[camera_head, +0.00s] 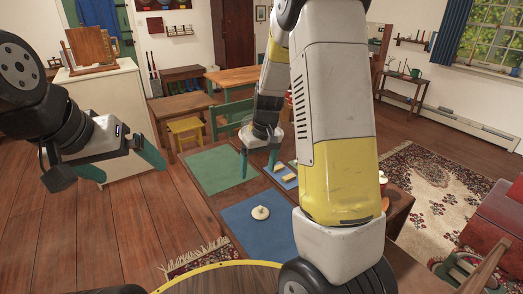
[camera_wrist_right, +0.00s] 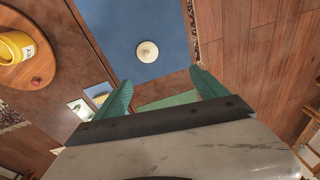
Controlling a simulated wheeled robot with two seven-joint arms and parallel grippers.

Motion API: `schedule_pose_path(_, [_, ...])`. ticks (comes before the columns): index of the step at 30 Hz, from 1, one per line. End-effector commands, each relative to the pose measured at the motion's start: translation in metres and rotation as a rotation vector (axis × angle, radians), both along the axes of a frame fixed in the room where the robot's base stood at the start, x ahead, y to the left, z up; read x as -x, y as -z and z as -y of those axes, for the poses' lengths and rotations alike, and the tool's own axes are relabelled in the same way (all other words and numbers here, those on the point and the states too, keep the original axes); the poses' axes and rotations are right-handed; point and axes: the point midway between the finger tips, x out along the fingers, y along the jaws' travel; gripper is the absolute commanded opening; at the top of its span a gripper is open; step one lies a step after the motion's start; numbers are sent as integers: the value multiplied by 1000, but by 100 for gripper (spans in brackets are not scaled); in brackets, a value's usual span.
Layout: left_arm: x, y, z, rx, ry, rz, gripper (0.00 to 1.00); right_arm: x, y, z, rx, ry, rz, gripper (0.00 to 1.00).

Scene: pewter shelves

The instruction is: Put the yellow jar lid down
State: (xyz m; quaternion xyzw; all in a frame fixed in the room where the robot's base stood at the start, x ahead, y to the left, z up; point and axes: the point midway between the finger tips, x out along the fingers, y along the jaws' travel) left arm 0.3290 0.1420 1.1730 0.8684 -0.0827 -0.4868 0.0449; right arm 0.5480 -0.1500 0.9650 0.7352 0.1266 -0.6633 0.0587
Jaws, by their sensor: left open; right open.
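A pale cream, round lid-like disc with a small raised middle (camera_head: 260,212) lies flat on the blue mat (camera_head: 237,217); it also shows in the right wrist view (camera_wrist_right: 147,51). No clearly yellow lid is visible. My right gripper (camera_head: 259,165) is open and points down over the table near the green mat, apart from the disc. In the right wrist view its fingers (camera_wrist_right: 161,78) are spread with nothing between them. My left gripper (camera_head: 133,174) is open and empty over the floor at the left. A yellow jar (camera_wrist_right: 15,47) stands on a round wooden board (camera_wrist_right: 40,62).
A green mat (camera_head: 212,167) lies on the table beyond the blue mat. Small picture-like tiles (camera_head: 289,177) lie right of my right gripper. A white cabinet (camera_head: 115,100) stands at left. My right arm hides part of the table.

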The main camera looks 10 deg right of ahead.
Motion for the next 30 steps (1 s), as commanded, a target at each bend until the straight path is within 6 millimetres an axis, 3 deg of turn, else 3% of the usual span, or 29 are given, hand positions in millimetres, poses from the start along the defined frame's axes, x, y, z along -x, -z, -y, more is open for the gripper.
schedule_pose_path(1, [0,0,0,0,0,0,100,10,-29,-2,-33,22,36,83])
schedule_pose_path(6, [0,0,0,0,0,0,100,55,-103,-8,-111,79,126,83])
schedule_pose_path(13, [0,0,0,0,0,0,100,131,-174,-10,-165,138,260,83])
schedule_pose_path(18, [0,0,0,0,0,0,100,183,-200,-9,-167,180,352,83])
schedule_pose_path(21, [0,0,0,0,0,0,100,204,-205,-9,-163,200,390,83])
schedule_pose_path(25, [0,0,0,0,0,0,100,217,-207,-8,-156,213,416,83])
schedule_pose_path(30, [0,0,0,0,0,0,100,221,-207,-8,-155,219,420,83])
